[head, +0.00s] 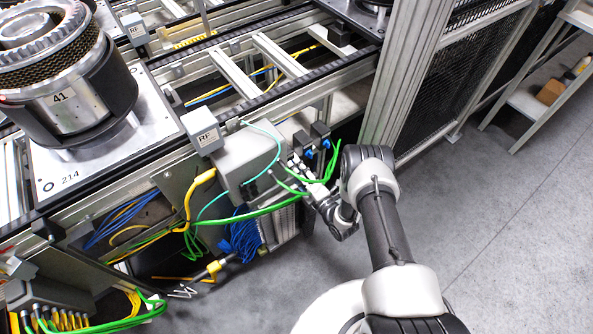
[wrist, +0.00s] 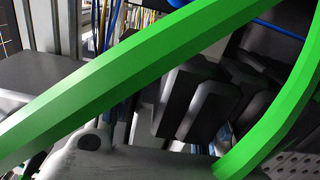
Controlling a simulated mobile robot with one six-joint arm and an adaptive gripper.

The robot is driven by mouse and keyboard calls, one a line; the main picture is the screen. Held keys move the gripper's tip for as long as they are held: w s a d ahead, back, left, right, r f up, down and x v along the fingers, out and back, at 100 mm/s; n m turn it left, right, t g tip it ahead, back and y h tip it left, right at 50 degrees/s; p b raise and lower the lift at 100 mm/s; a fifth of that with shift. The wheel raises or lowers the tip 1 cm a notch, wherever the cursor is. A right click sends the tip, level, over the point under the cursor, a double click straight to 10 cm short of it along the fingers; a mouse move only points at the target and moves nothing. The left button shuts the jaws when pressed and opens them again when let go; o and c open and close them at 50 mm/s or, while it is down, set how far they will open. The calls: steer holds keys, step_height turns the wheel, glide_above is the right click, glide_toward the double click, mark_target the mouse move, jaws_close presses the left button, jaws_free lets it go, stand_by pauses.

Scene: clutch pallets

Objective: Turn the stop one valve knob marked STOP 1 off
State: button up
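Two small black valve blocks (head: 320,130) with blue parts (head: 326,144) stand on the conveyor's side frame. I cannot read a STOP 1 mark and cannot tell which part is its knob. My gripper (head: 301,170) is just below and left of these blocks, among green hoses. Its fingers are small and partly covered by the hoses, so their opening is unclear. In the wrist view, dark blocks (wrist: 205,105) show behind a large green hose (wrist: 120,75) that crosses close to the camera. A grey rounded part is at the bottom, and no knob is clearly visible.
A grey box (head: 245,158) and bundled blue cables (head: 243,236) are left of my gripper. A pallet (head: 110,150) carries a round clutch (head: 65,85). A metal post (head: 400,75) and mesh panel stand at the right. The grey floor (head: 490,220) right of my arm is clear.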

stand_by(0.3)
steer(key=v, duration=1.2)
